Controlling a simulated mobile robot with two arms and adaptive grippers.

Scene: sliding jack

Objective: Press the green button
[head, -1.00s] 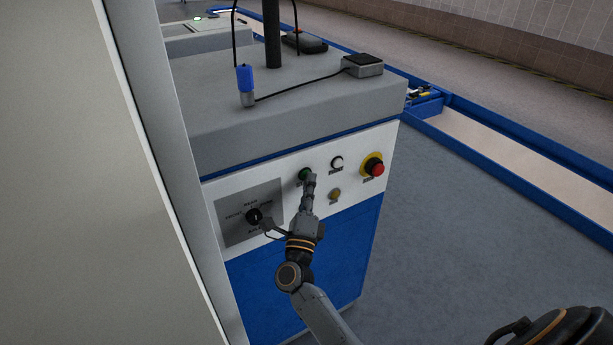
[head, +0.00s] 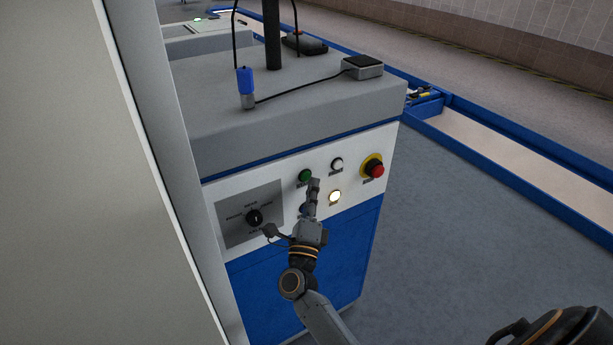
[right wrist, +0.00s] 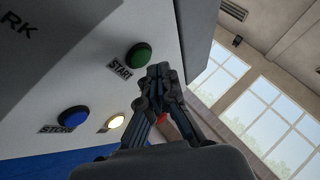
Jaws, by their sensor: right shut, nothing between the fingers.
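The green button (head: 305,176) is on the white control panel of the machine, upper left of my right gripper's tip in the head view. In the right wrist view the green button (right wrist: 138,56) sits above a START label, beside my fingertips. My right gripper (head: 313,184) is shut and empty, just below and right of the green button, seemingly a little apart from it. Its closed fingers (right wrist: 162,72) also show in the right wrist view. My left gripper is not in view.
A black rotary knob (head: 254,217) is left. A blue button (right wrist: 74,119) shows in the wrist view. A tall grey panel (head: 90,180) stands left.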

